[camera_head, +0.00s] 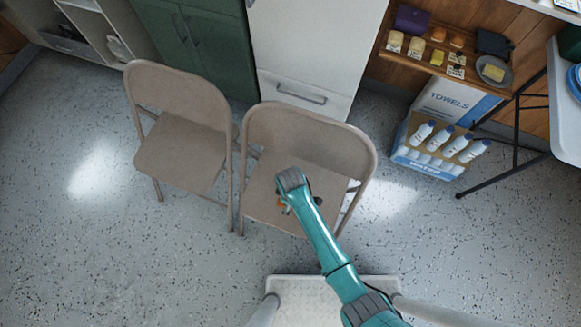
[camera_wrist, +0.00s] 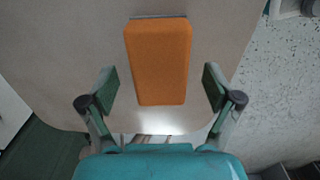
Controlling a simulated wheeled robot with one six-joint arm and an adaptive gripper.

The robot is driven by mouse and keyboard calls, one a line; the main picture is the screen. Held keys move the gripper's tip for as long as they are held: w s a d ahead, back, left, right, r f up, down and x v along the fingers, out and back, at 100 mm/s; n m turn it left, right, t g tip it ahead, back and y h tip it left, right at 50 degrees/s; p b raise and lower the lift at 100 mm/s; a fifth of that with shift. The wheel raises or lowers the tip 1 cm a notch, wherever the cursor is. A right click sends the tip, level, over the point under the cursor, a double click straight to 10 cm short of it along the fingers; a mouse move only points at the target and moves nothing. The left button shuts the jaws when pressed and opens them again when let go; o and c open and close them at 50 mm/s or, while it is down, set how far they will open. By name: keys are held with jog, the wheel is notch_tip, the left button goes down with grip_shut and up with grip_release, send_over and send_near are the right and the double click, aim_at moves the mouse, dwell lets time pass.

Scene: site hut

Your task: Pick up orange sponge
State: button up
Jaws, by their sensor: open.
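The orange sponge (camera_wrist: 158,62) is a rectangular block with a thin grey edge along its far end. It lies on the seat of the right-hand tan folding chair (camera_wrist: 60,40). In the wrist view my gripper (camera_wrist: 161,88) is open, with one finger on each side of the sponge and a gap on both sides. In the head view my gripper (camera_head: 285,208) is over the seat of the same chair (camera_head: 262,190), mostly hidden by my arm.
A second folding chair (camera_head: 183,150) stands to the left. The right chair's backrest (camera_head: 310,125) rises behind my gripper. A white drawer front (camera_head: 310,50) and green cabinet (camera_head: 205,50) stand behind. A water-bottle pack (camera_head: 430,155) and small shelf (camera_head: 430,68) are at right. Floor at left is clear.

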jog(key=shift+f, duration=0.55)
jog(key=c, duration=1)
notch_tip(320, 180, up, 10)
jog(key=shift+r, duration=0.1)
